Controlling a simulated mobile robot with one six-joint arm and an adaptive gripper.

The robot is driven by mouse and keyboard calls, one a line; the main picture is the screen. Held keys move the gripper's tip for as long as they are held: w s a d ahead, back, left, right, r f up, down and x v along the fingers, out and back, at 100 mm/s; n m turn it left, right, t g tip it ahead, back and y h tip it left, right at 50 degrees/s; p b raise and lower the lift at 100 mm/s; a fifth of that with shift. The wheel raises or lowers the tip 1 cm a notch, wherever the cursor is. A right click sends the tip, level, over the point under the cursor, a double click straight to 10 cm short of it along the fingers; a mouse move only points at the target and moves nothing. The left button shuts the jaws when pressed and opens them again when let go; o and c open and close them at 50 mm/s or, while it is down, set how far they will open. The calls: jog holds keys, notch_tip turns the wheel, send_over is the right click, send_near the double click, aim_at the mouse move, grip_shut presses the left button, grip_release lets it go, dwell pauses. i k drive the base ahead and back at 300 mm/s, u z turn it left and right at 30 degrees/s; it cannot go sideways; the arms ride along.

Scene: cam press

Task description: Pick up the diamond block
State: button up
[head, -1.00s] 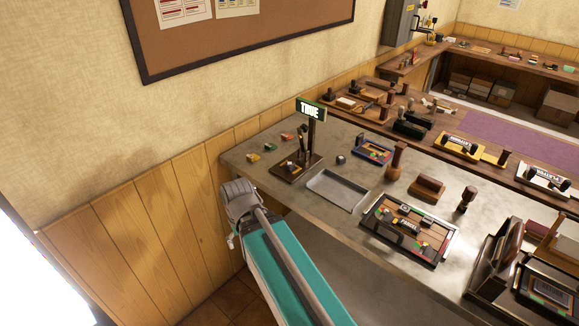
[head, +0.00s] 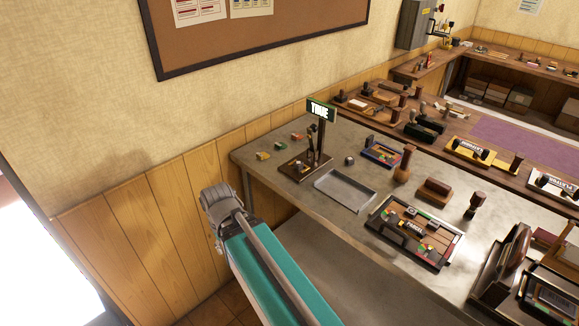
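No block with a clear diamond shape can be made out at this size. Several small coloured blocks lie at the far left end of the grey counter, among them a yellow one (head: 263,155), a green one (head: 279,146) and a red one (head: 297,137). A small dark block (head: 349,160) sits apart, right of the stand with the "TIME" sign (head: 321,110). My arm, teal with a grey end, reaches up in front of the counter's left end. My gripper's fingers do not show.
The grey counter (head: 345,142) holds a shallow metal tray (head: 344,190), a board with coloured pieces (head: 414,232), wooden-handled stamps (head: 404,165) and a dark press (head: 502,265) at right. The wooden wall (head: 130,230) is close on the left.

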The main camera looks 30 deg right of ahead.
aim_at(298, 164)
jog(key=u, duration=0.1)
jog(key=k, duration=1.1)
jog(key=z, duration=0.5)
jog(key=i, duration=1)
jog(key=u, duration=0.05)
